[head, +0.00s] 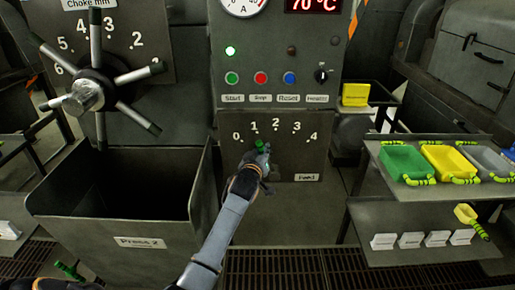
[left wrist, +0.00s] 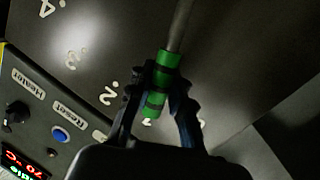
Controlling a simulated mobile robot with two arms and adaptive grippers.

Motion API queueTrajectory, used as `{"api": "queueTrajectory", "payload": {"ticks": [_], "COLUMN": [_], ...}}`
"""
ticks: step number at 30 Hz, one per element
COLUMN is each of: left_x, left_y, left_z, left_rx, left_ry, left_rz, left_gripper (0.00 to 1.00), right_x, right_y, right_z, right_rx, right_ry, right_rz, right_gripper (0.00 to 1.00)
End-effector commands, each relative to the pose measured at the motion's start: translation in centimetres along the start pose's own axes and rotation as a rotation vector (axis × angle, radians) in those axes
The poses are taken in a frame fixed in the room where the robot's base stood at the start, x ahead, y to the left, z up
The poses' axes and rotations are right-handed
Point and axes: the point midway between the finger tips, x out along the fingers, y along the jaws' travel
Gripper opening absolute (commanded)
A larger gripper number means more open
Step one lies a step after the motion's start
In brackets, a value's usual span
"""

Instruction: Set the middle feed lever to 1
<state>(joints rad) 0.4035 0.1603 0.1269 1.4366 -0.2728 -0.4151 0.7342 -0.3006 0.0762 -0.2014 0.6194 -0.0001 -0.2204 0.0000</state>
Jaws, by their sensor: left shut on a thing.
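The middle feed lever has a green grip (head: 260,143) and stands in front of the dark "Feed" panel (head: 290,160), whose scale runs from 0 to 4. In the left wrist view its green grip (left wrist: 157,88) sits between the two fingers, with a grey rod running up from it. My left gripper (head: 262,154) is shut on this grip and covers much of the lever. The grip shows near the 1, but the exact setting is hard to tell. In the left wrist view my gripper (left wrist: 158,100) hides part of the scale.
A spoked choke wheel (head: 90,90) is at the upper left. An open bin labelled "Press 2" (head: 140,243) stands left of my arm. Buttons (head: 261,78) are above the scale. Shelves with green (head: 405,162) and yellow (head: 447,160) trays stand at right.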

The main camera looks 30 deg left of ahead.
Motion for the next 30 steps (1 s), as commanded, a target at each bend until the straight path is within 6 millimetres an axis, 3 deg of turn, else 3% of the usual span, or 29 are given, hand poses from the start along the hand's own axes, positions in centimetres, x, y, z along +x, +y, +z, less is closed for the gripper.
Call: {"api": "queueTrajectory", "payload": {"ticks": [6, 7, 10, 11, 23, 30], "left_x": [0.0, 0.0, 0.0, 0.0, -0.6, -4.6], "left_y": [0.1, 0.1, 0.0, 0.0, 0.0, 0.0], "left_z": [0.2, 0.2, 0.2, 0.2, 0.2, 0.2], "left_rx": [-0.001, -0.001, -0.001, -0.002, -0.003, -0.003], "left_ry": [-0.001, -0.001, -0.001, -0.001, 0.0, 0.0], "left_rz": [0.002, 0.002, 0.002, 0.002, 0.002, 0.002], "left_gripper": [0.0, 0.2, 0.41, 0.43, 0.43, 0.43], "right_x": [0.1, 0.1, 0.1, 0.1, 0.1, 0.1], "right_y": [0.1, 0.1, 0.2, 0.2, 0.6, 0.4], "right_z": [0.0, 0.0, 0.0, 0.1, 0.0, 0.0], "right_rx": [0.0, 0.0, 0.0, 0.0, 0.0, 0.0], "right_ry": [0.0, 0.0, 0.0, 0.0, 0.001, 0.001], "right_rz": [0.001, 0.001, 0.002, 0.003, 0.007, 0.005], "right_gripper": [0.4, 0.4, 0.4, 0.4, 0.4, 0.4]}}
